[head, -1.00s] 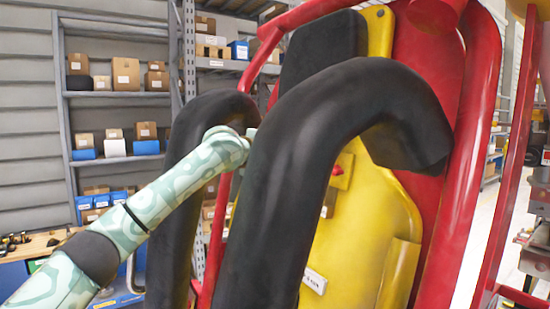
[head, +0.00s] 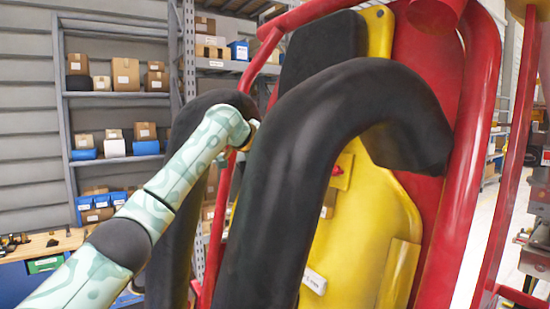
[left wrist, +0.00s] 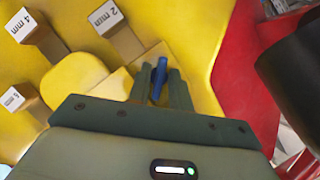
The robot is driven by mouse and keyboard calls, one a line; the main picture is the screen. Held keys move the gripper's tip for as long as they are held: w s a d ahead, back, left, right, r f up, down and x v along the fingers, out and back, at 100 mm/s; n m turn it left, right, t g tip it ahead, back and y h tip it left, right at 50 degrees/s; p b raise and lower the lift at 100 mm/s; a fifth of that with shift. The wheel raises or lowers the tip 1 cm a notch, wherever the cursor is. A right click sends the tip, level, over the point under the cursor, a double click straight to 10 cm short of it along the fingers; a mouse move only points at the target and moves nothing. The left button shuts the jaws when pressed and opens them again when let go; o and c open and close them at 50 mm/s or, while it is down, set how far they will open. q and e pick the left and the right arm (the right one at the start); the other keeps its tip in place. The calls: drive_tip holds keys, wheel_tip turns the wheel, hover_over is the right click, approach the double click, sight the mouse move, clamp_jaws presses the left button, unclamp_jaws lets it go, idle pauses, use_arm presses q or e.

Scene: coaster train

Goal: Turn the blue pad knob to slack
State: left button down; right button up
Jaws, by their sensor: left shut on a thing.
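The blue pad knob (left wrist: 160,72) shows in the left wrist view as a narrow blue bar, standing nearly upright in the picture. My left gripper (left wrist: 160,88) is shut on it, with one green finger on each side. The knob sits over the yellow panel (left wrist: 205,95); the fingers hide its lower part. In the head view my left arm reaches behind the thick black restraint bar (head: 300,150), which hides the gripper and the blue knob. My right gripper is in neither view.
Tags marked 2 mm (left wrist: 104,17), 4 mm (left wrist: 21,26) and 6 mm (left wrist: 11,99) stand on blocks near the gripper. A red part (head: 337,172) shows on the yellow seat panel (head: 395,215). Red frame tubes (head: 478,150) flank the seat. Shelves (head: 112,95) stand behind.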

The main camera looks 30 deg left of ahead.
use_arm(q)
drive_tip(key=n+g, duration=0.1)
drive_tip(key=n, duration=0.1)
drive_tip(key=n+g+h, duration=0.1)
drive_tip(key=n, duration=0.1)
drive_tip(key=shift+h, duration=0.3)
drive_tip(key=shift+a+f+n, duration=0.1)
drive_tip(key=shift+n, duration=0.2)
idle(0.3)
drive_tip(key=c, duration=1.5)
unclamp_jaws()
drive_tip(key=shift+c, duration=0.2)
drive_tip(key=b+v, duration=0.6)
drive_tip(key=v, duration=1)
drive_tip(key=shift+a, duration=0.25)
